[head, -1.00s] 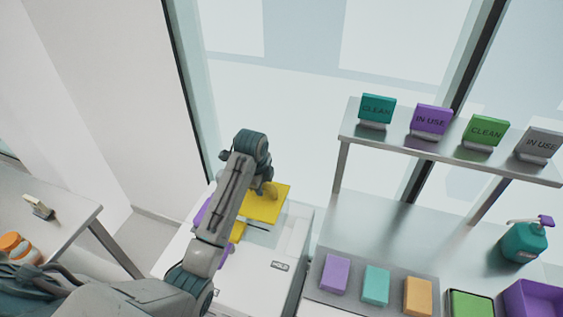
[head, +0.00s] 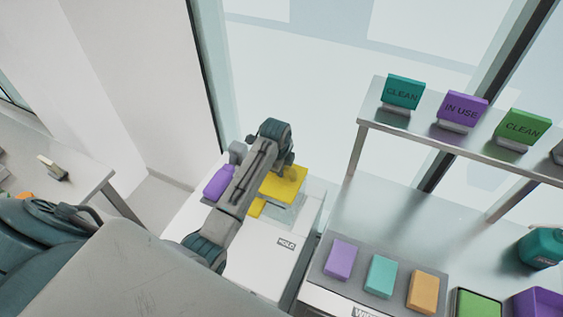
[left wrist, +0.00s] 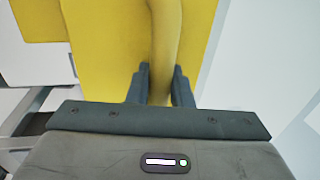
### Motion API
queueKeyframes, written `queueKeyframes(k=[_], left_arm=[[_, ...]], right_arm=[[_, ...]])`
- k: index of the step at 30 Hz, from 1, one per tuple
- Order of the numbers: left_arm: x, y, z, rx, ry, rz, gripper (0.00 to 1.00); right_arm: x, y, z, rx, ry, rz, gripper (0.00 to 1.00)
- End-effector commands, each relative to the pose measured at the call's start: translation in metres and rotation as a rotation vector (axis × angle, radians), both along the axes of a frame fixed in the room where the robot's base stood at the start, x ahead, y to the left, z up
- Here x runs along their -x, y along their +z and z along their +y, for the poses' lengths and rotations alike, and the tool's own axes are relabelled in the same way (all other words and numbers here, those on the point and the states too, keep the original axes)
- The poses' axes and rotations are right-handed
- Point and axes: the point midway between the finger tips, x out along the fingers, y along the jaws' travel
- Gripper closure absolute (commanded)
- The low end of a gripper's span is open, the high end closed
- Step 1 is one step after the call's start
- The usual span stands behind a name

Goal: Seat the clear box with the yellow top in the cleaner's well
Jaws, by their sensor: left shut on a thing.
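The clear box with the yellow top (head: 284,187) is at the white cleaner (head: 262,240), right of my left arm in the head view. Part of its clear side shows below the yellow lid. My left gripper (head: 286,172) is over the lid. In the left wrist view the left gripper (left wrist: 160,85) is shut on the upright yellow handle (left wrist: 165,45) of the lid (left wrist: 95,40). My arm hides part of the cleaner, and I cannot tell how deep the box sits in the well. My right gripper is not in view.
A purple thing (head: 217,182) is on the cleaner, left of my arm. To the right, a grey tray (head: 357,286) holds purple, teal and orange blocks. A metal shelf (head: 440,146) with CLEAN and IN USE signs stands behind. A side table (head: 70,190) is at left.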

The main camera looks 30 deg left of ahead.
Motion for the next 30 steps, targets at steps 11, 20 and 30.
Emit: queueKeyframes(k=[11,20,30], left_arm=[[-0.001,-0.035,0.0,0.0,0.0,-0.001,1.0],[-0.001,-0.061,0.0,0.0,0.0,-0.001,1.0],[-0.001,-0.088,0.0,0.0,0.0,-0.002,1.0]], right_arm=[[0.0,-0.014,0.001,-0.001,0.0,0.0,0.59],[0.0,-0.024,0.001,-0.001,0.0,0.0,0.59],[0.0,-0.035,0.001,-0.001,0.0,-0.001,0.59]])
